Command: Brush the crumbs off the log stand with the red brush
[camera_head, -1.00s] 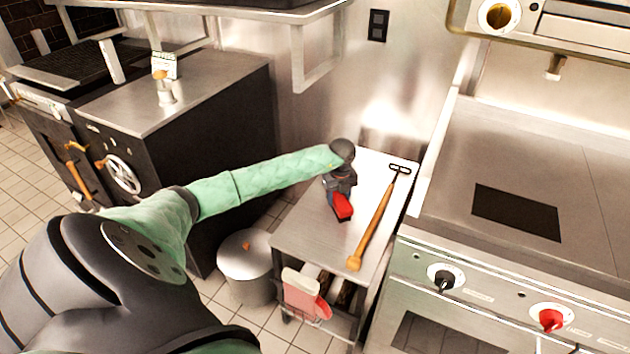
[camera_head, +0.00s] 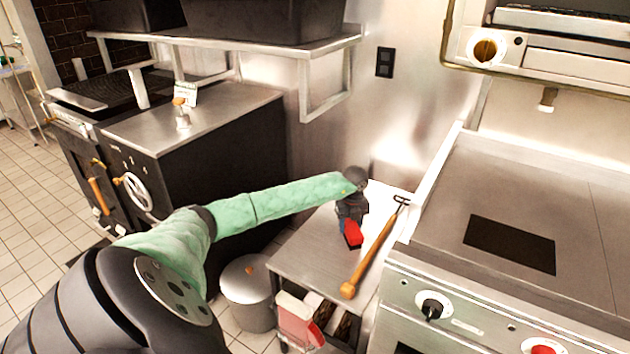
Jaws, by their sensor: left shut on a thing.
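The log stand is the small steel-topped table (camera_head: 312,262) between the dark cabinet and the range. My left gripper (camera_head: 350,222) reaches over its top, pointing down, and is shut on the red brush (camera_head: 354,238). The brush is low over the stand's top; I cannot tell whether it touches. The gripper and arm hide part of the brush. No crumbs can be made out on the top at this size. My right gripper is out of view.
A long wooden-handled tool (camera_head: 372,252) lies along the stand's right side. The range (camera_head: 530,210) stands close on the right. A round metal bin (camera_head: 247,292) stands on the floor left of the stand. Logs (camera_head: 342,325) sit below its top.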

